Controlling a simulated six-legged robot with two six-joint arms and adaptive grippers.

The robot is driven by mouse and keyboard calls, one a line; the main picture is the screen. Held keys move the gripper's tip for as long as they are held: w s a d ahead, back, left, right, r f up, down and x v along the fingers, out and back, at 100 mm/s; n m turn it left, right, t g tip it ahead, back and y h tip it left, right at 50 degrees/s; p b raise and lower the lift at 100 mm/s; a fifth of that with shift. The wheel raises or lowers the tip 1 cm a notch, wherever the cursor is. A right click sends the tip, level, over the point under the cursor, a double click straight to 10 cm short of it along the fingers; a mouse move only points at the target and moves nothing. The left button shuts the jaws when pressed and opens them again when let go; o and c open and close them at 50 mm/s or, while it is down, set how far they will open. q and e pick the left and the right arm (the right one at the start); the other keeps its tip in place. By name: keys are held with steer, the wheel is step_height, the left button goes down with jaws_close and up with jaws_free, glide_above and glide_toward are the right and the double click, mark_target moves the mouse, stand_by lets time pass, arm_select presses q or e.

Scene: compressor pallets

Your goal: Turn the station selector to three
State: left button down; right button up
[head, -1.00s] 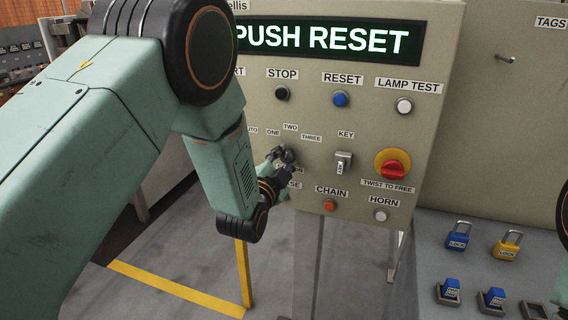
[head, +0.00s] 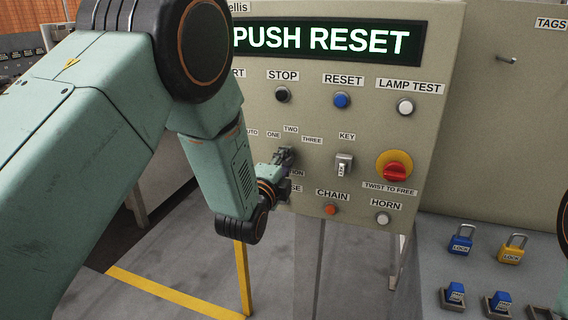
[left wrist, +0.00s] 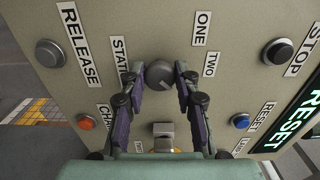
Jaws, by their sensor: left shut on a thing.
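The station selector (left wrist: 159,74) is a round dark grey knob on the beige panel, below the labels ONE (head: 273,134), TWO (head: 290,128) and THREE (head: 311,139). In the left wrist view it sits between the two fingertips of my left gripper (left wrist: 160,76), which is shut on it from both sides. In the head view, my left gripper (head: 284,157) hides the knob. I cannot tell which number its pointer faces. The THREE label is not readable in the left wrist view. My right gripper is not in view.
The panel screen (head: 325,40) reads PUSH RESET. A key switch (head: 344,164), the red twist-to-free knob (head: 394,167) and the chain button (head: 330,210) lie right of and below my gripper. Blue (head: 461,242) and yellow (head: 511,251) padlocks are at the lower right.

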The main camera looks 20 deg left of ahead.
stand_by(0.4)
arm_select(q)
steer(key=c, duration=1)
jaws_free()
steer(key=shift+s, duration=0.15)
steer(key=s, duration=1.1)
steer(key=shift+s+a, duration=0.15)
steer(key=shift+s, duration=0.25)
